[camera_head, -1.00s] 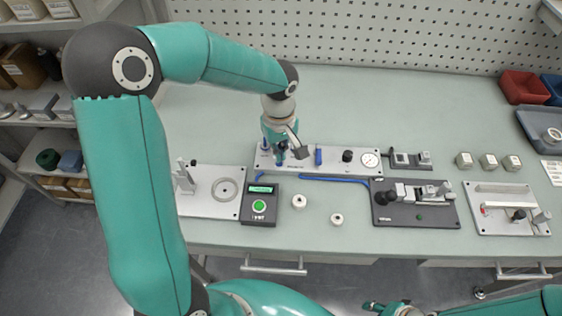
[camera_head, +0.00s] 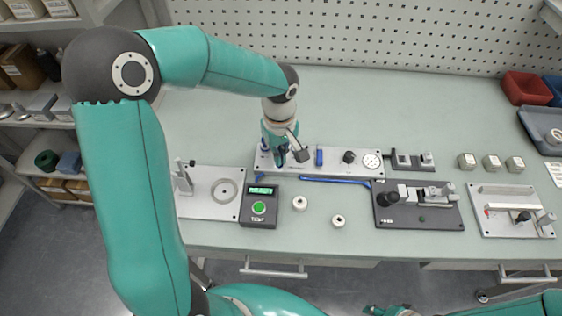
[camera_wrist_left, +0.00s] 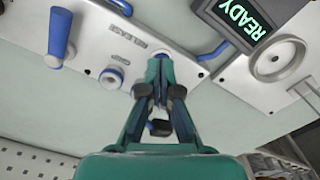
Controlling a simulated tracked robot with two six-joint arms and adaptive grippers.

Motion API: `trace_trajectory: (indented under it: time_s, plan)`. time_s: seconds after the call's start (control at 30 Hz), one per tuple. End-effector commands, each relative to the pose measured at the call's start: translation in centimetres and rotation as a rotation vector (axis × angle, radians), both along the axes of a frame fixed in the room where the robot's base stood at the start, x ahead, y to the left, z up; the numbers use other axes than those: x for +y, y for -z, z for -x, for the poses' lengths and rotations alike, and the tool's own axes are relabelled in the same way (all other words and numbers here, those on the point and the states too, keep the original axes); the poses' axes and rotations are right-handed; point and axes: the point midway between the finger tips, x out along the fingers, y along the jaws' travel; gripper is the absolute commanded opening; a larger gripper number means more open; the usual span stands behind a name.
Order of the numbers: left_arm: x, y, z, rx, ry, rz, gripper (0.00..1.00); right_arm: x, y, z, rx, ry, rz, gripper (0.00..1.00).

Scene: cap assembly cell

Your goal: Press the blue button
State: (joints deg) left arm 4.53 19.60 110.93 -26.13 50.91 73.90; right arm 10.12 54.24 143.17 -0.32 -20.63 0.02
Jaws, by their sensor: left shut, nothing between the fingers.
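My left gripper (camera_head: 282,162) is over the left part of that plate.
A blue handle (camera_head: 319,156), black knob (camera_head: 349,157) and gauge (camera_head: 372,161) stand on the same plate. A test box (camera_head: 260,208) with a green button shows READY. Two white rings (camera_head: 300,203) lie in front. The bench behind the plate is clear.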

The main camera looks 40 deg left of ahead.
Motion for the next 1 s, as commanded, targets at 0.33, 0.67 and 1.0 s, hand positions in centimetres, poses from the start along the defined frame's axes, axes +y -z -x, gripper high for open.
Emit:
trace_trajectory:
  time_s: [0.33,0.67,1.0]
  plan:
    - [0.0,-3.2,-0.1,-0.002,0.001,0.0,0.0,0.0,-2.1,0.0,0.0,0.0,0.0,0.4]
    - [-0.1,-5.7,-0.1,-0.001,0.001,0.0,0.0,0.0,-3.8,0.0,0.0,0.0,0.0,0.4]
    - [0.0,-5.9,0.0,-0.001,0.001,0.0,0.0,0.0,-3.8,0.0,0.0,0.0,0.0,0.4]
